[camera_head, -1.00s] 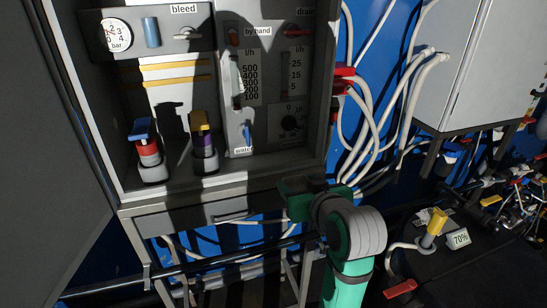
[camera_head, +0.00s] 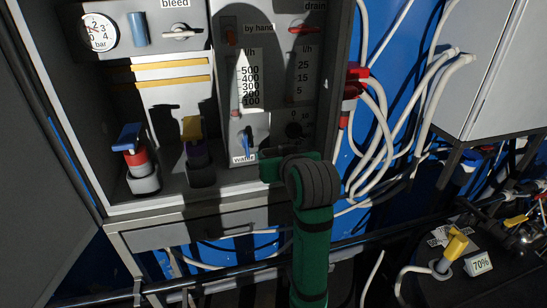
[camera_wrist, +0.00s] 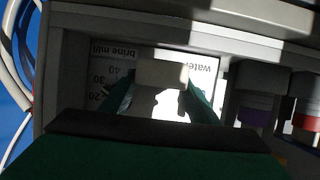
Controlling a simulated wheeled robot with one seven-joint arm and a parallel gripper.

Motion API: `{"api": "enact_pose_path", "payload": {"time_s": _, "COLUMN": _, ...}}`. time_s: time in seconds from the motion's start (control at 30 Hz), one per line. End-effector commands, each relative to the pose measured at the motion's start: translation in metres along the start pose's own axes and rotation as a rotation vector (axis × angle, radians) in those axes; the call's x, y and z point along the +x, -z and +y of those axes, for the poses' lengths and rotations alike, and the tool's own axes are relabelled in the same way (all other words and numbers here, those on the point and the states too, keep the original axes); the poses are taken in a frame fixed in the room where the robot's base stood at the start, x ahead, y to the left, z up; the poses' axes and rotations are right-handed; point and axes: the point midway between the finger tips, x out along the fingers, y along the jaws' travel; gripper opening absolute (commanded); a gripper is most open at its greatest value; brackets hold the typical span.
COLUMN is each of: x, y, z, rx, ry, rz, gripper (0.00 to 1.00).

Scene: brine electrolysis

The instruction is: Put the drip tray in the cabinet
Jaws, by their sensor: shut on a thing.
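The open grey cabinet (camera_head: 85,150) fills the left of the head view, with its front lower edge lit. My gripper (camera_head: 268,168) is at the lower right of its opening, in front of the water panel. In the wrist view, the green fingers of my gripper (camera_wrist: 160,88) are shut on a pale grey piece, which I take to be the drip tray (camera_wrist: 162,72). Only a small part of it shows between the fingers. The rest is hidden by the gripper, and the head view does not show it.
A blue-topped red bottle (camera_head: 135,158) and a yellow-topped purple bottle (camera_head: 195,143) stand on the cabinet floor left of my gripper. Red connectors and white hoses (camera_head: 385,125) hang just right of the cabinet. A drawer (camera_head: 210,228) lies below. A dark table (camera_head: 455,288) is at lower right.

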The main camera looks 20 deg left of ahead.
Motion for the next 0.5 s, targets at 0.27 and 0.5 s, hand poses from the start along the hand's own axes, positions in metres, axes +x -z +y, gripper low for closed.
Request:
{"api": "enact_pose_path", "payload": {"time_s": 0.27, "x": 0.011, "y": -0.001, "z": -0.006, "rx": 0.000, "ry": 0.001, "rz": 0.000, "gripper": 0.29}}
{"api": "enact_pose_path", "payload": {"time_s": 0.5, "x": 0.022, "y": -0.027, "z": -0.006, "rx": 0.000, "ry": 0.003, "rz": -0.002, "gripper": 0.29}}
